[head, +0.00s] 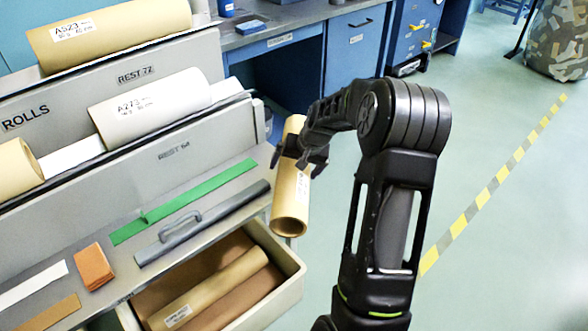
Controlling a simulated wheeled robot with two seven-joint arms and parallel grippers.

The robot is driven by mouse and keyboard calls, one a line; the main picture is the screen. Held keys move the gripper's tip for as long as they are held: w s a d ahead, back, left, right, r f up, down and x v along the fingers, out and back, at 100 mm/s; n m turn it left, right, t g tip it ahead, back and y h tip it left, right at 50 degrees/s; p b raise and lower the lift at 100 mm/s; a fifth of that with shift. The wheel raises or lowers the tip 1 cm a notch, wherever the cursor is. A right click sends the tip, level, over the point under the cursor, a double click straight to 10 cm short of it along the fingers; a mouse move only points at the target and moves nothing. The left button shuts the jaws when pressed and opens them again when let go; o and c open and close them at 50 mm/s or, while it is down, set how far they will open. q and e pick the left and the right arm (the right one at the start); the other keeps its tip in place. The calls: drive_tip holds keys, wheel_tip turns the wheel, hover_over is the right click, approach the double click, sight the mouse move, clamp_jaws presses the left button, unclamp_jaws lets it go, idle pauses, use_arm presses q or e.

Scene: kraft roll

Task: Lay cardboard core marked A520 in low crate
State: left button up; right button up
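A tan cardboard core (291,205) hangs steeply tilted beside the rack, its open lower end by the back right corner of the low crate. My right gripper (300,158) is shut around its middle. A white label shows on its right side, partly covered by the gripper and too small to read. The low crate (291,286) is a pale open box at the bottom of the view. Another tan core (215,289) with a small white label lies in it. My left gripper is not in view.
The stepped rack (150,205) holds rolls marked A523 (120,32) and A273 (155,105). A ledge above the crate carries a grey bar with a handle (200,226), a green strip (185,203) and orange-brown cards (94,267). Open floor lies to the right.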

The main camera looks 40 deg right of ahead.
drive_tip(key=c, duration=2)
